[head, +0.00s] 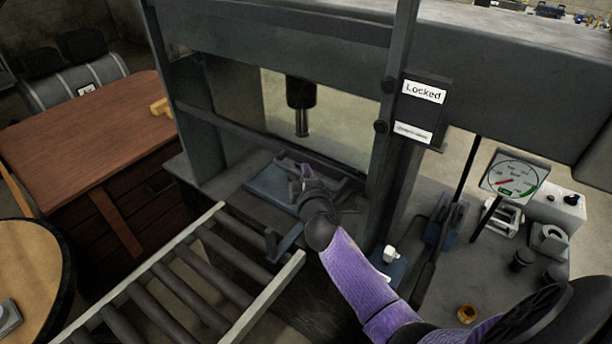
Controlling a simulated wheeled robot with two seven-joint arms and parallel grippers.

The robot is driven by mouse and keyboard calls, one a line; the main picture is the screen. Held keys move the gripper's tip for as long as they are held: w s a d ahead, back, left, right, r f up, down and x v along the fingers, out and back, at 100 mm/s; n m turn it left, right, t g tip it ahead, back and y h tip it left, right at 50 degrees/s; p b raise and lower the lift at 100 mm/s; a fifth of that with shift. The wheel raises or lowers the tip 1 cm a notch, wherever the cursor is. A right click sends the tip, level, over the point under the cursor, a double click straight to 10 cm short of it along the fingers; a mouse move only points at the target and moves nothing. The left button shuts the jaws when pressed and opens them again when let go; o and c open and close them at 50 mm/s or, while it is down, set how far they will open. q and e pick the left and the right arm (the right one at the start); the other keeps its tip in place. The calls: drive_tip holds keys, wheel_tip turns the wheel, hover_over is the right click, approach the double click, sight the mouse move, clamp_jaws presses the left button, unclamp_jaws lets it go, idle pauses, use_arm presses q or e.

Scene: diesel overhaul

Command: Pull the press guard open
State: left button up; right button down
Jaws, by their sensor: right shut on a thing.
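The press guard (245,134) shows as a dark bar and frame across the front of the grey press (280,45). My right arm, in a purple sleeve, reaches in from the lower right. My right gripper (306,174) is at the guard's lower bar, shut on the guard; its fingertips are small and partly hidden by the wrist. The black press ram (301,95) hangs behind the guard, above a blue-grey plate (270,187) on the press bed. A box on the right upright carries a label reading "Locked" (423,91). My left gripper is not in view.
A roller conveyor (190,285) runs up to the press from the lower left. A wooden cabinet (85,135) stands at left. A round gauge (514,177), cups and small parts stand on the bench at right, close to my right arm.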

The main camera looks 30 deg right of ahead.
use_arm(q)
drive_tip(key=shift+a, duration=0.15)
use_arm(e)
drive_tip(key=shift+r, duration=0.15)
drive_tip(key=c, duration=0.6)
unclamp_jaws()
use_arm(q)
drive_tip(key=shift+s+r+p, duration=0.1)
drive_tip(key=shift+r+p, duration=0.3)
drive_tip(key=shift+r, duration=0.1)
use_arm(e)
drive_tip(key=v, duration=1)
